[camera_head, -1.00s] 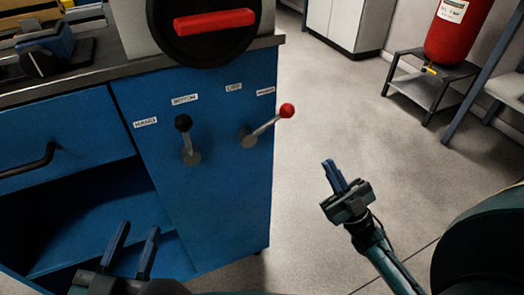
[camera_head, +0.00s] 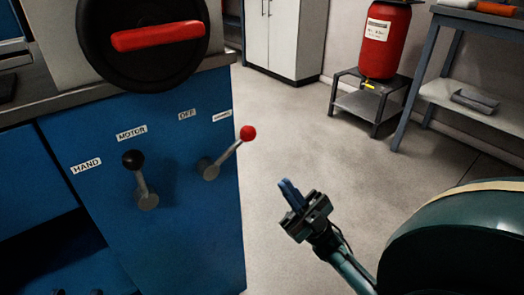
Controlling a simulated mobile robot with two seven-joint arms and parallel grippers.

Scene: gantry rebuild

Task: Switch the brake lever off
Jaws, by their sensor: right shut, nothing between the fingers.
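The red-knobbed lever (camera_head: 229,153), which I take as the brake lever, is on the blue cabinet front. It leans up and right, its knob below the blurred right-hand label (camera_head: 222,115) and away from the OFF label (camera_head: 187,115). A black-knobbed lever (camera_head: 141,182) stands to its left, near upright, below the MOTOR label (camera_head: 131,133), with the HAND label (camera_head: 86,166) further left. My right gripper (camera_head: 290,191) is shut and empty, right of and below the red knob, touching nothing. Only the fingertips of my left gripper (camera_head: 78,292) show, apart, at the bottom left edge.
The blue cabinet (camera_head: 195,245) carries a black wheel with a red bar handle (camera_head: 158,36) above the levers. The floor right of the cabinet is open. A red cylinder (camera_head: 383,40) on a low stand (camera_head: 370,105) and a grey bench (camera_head: 440,90) stand further back.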

